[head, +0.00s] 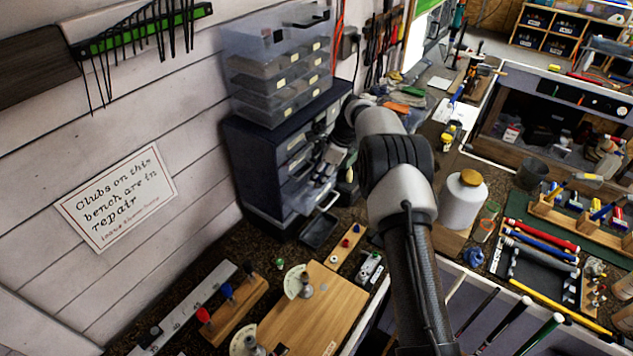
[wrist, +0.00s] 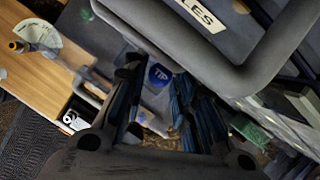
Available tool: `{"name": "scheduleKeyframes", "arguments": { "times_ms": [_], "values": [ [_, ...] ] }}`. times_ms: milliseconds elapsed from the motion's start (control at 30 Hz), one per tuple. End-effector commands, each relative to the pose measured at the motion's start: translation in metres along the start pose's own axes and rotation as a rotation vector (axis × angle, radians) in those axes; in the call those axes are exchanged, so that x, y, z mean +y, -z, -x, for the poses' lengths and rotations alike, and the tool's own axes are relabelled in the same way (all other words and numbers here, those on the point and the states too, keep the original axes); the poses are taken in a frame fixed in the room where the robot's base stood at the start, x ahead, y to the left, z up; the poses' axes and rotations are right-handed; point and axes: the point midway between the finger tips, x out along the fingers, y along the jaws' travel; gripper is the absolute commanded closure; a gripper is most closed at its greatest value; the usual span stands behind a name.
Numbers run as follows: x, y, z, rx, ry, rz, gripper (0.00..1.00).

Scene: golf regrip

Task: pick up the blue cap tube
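A round blue cap with white lettering (wrist: 159,74) shows in the wrist view, beyond and between the fingers of my gripper (wrist: 158,90). It looks like the top of the blue cap tube; the tube's body is mostly out of sight. The fingers stand apart on either side of the cap, and I see no clear contact. In the head view my gripper (head: 322,172) is at the front of the dark drawer cabinet (head: 252,170), and I cannot make out the tube there.
A grey labelled drawer front or bin edge (wrist: 225,45) is close beside my gripper. A small black tray (head: 318,231) sits below the cabinet. A wooden board with gauges (head: 310,308) and a rack with red and blue tops (head: 236,310) lie in front.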

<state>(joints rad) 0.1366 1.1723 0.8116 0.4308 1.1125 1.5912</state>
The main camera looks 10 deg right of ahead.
Motion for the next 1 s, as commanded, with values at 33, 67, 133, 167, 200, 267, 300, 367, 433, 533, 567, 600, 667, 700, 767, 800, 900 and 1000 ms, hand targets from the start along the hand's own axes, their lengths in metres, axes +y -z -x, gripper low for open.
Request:
{"name": "scheduleKeyframes", "arguments": {
  "times_ms": [33, 67, 133, 167, 200, 267, 300, 367, 433, 533, 567, 600, 667, 700, 767, 800, 900, 1000],
  "values": [
    [0.0, 0.0002, 0.0001, 0.0, 0.0, 0.0, 0.74],
    [0.0, 0.0002, 0.0001, 0.0, 0.0, 0.0, 0.75],
    [0.0, 0.0002, 0.0002, 0.0, 0.0, 0.0, 0.8],
    [0.0, 0.0002, 0.0002, 0.0, 0.0, 0.0, 0.82],
    [0.0, 0.0002, 0.0002, 0.0, 0.0, 0.0, 0.84],
    [0.0, 0.0002, 0.0002, 0.0, 0.0, 0.0, 0.89],
    [0.0, 0.0002, 0.0002, 0.0, 0.0, 0.0, 0.91],
    [0.0, 0.0002, 0.0002, 0.0, 0.0, 0.0, 0.95],
    [0.0, 0.0002, 0.0002, 0.0, 0.0, 0.0, 1.0],
    [0.0, 0.0002, 0.0004, 0.0, 0.0, 0.0, 1.0],
    [0.0, 0.0002, 0.0004, 0.0, 0.0, 0.0, 1.0],
    [0.0, 0.0002, 0.0004, 0.0, 0.0, 0.0, 1.0],
    [0.0, 0.0002, 0.0004, 0.0, 0.0, 0.0, 1.0],
    [-0.0001, 0.0001, 0.0006, 0.0, 0.0, 0.0, 1.0],
    [-0.0003, -0.0004, 0.0015, 0.0, 0.001, 0.0, 1.0],
    [-0.0005, -0.0009, 0.0027, 0.0, 0.001, 0.0, 1.0],
    [-0.0003, -0.0005, 0.0051, -0.011, -0.001, -0.002, 1.0],
    [-0.0003, 0.0016, 0.0052, -0.057, -0.001, -0.004, 1.0]
  ]
}}
